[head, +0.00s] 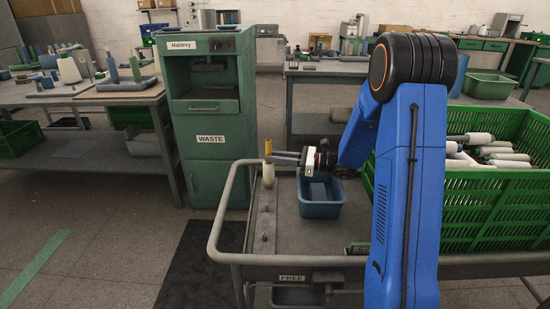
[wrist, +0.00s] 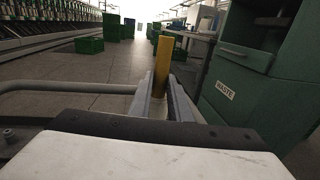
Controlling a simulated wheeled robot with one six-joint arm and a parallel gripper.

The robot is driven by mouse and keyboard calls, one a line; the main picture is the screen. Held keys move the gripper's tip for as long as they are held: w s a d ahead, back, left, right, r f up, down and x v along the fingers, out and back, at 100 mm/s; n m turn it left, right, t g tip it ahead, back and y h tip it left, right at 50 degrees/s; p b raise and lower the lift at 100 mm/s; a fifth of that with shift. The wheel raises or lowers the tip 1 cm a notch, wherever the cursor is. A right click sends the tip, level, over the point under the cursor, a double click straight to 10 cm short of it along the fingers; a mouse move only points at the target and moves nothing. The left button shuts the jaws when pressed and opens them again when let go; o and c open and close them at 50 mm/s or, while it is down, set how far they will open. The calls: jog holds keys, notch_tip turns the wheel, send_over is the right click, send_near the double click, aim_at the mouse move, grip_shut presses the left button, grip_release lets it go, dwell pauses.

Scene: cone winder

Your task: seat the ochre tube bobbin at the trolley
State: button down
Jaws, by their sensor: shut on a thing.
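The ochre tube bobbin (head: 268,147) stands upright at the far left of the trolley (head: 228,224), with a pale cream winding (head: 268,175) on its lower part. My gripper (head: 272,158) reaches in level from the right and is shut on it. In the wrist view the ochre tube (wrist: 162,62) rises between the two fingers of my gripper (wrist: 161,88). The bobbin is over the far end of a grey strip (head: 262,222) with small pegs. Its foot is too small to tell whether it rests on a peg or hangs just above.
A blue bin (head: 320,209) stands on the trolley below my wrist. A green crate (head: 470,208) with several pale bobbins fills the right side. The green WASTE cabinet (head: 211,162) stands close behind the trolley's left end. The trolley's tubular rail runs around its left edge.

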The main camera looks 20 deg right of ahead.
jog(key=shift+f, duration=0.35)
dwell(0.3)
jog(key=c, duration=1.6)
grip_release()
jog(key=shift+o, duration=0.2)
jog(key=shift+r, duration=0.1)
notch_tip(320, 180, up, 10)
